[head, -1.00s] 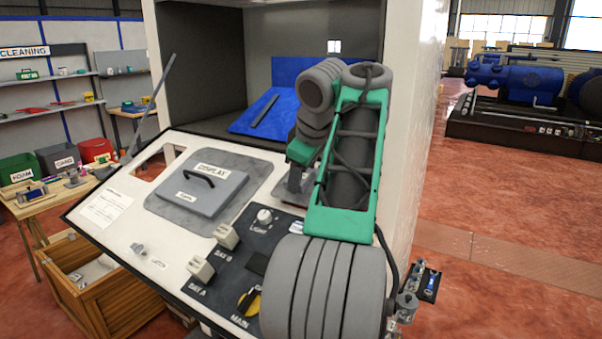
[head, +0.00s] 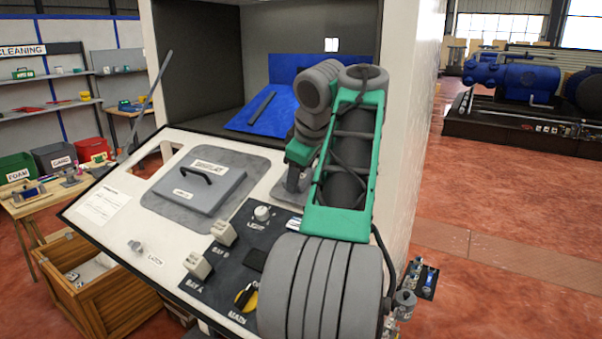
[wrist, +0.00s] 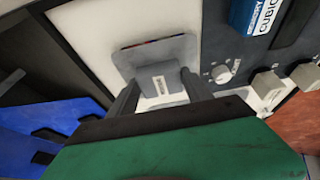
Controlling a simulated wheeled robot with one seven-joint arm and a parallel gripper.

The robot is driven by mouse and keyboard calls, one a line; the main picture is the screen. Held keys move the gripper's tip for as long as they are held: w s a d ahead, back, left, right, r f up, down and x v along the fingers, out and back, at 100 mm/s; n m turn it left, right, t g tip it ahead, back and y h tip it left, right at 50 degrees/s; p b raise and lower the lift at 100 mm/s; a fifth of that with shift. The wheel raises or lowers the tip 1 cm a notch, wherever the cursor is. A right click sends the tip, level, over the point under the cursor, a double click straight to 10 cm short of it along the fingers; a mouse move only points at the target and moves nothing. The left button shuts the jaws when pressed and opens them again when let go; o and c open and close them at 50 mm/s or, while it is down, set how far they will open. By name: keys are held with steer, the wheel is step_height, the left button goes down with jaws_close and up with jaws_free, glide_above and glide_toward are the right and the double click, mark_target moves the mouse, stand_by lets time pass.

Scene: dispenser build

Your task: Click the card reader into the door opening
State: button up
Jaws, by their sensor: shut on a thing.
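The card reader (wrist: 158,60) is a grey piece with a wider plate and a small pale label, between the two dark fingers of my gripper (wrist: 160,98) in the wrist view. The fingers are shut on it, and it is over white panel; I cannot tell whether it touches. In the head view my gripper (head: 292,182) is above the right part of the tilted white door (head: 130,190), right of the grey display cover (head: 200,186). An opening (head: 150,163) shows at the door's upper left. The arm hides part of the door.
A dark control plate with a light knob (head: 262,213), bay switches (head: 223,232) and a yellow-black main switch (head: 246,297) lies below the gripper. A blue labelled box (wrist: 258,15) is near it in the wrist view. A wooden crate (head: 105,300) stands lower left.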

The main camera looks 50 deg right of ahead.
steer(key=shift+s, duration=0.35)
stand_by(0.4)
steer(key=shift+d+f+b, duration=0.35)
steer(key=shift+f+b, duration=0.05)
steer(key=shift+f, duration=0.3)
stand_by(1.6)
steer(key=o, duration=1.6)
steer(key=shift+o, duration=0.6)
steer(key=shift+o, duration=1.4)
steer(key=shift+r, duration=0.1)
steer(key=shift+p+v, duration=2.5)
steer(key=shift+v, duration=0.4)
